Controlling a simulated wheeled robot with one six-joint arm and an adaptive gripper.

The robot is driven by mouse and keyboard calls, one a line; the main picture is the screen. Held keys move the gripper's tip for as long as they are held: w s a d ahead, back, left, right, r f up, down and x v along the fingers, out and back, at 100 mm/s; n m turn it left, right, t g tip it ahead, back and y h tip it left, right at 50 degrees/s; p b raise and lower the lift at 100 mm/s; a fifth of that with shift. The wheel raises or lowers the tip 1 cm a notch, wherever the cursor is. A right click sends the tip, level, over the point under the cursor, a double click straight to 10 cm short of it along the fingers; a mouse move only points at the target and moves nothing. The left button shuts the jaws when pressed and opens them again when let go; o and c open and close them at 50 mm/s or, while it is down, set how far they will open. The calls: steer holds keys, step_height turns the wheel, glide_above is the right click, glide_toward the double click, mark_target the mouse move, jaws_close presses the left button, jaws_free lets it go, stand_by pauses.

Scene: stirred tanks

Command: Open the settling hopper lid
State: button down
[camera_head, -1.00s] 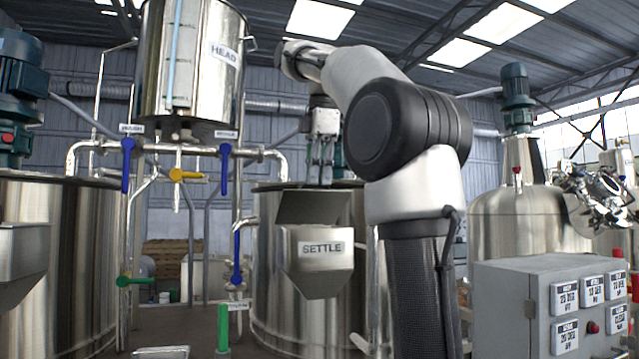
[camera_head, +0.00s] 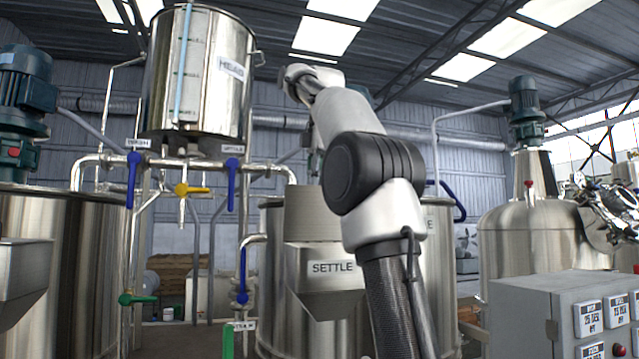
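The settling hopper (camera_head: 318,292) is a steel chute with a SETTLE label on the front of a steel tank. A pale steel panel, which looks like its lid (camera_head: 311,212), stands roughly upright above the hopper's top edge. My arm crosses in front of the lid's right side and part of the tank. My gripper is hidden behind my arm, so its fingers and any contact with the lid cannot be seen.
A HEAD tank (camera_head: 200,95) hangs at upper left over pipes with blue valve handles (camera_head: 133,180) and a yellow one (camera_head: 190,189). Another tank (camera_head: 80,270) stands left. A grey control box (camera_head: 540,318) and a tank with a motor (camera_head: 535,235) stand right.

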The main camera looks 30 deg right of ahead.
steer(key=c, duration=2.2)
jaws_free()
steer(key=shift+x, duration=0.9)
steer(key=o, duration=0.6)
steer(key=shift+w+a, duration=0.1)
steer(key=shift+o, duration=0.2)
steer(key=shift+w, duration=0.1)
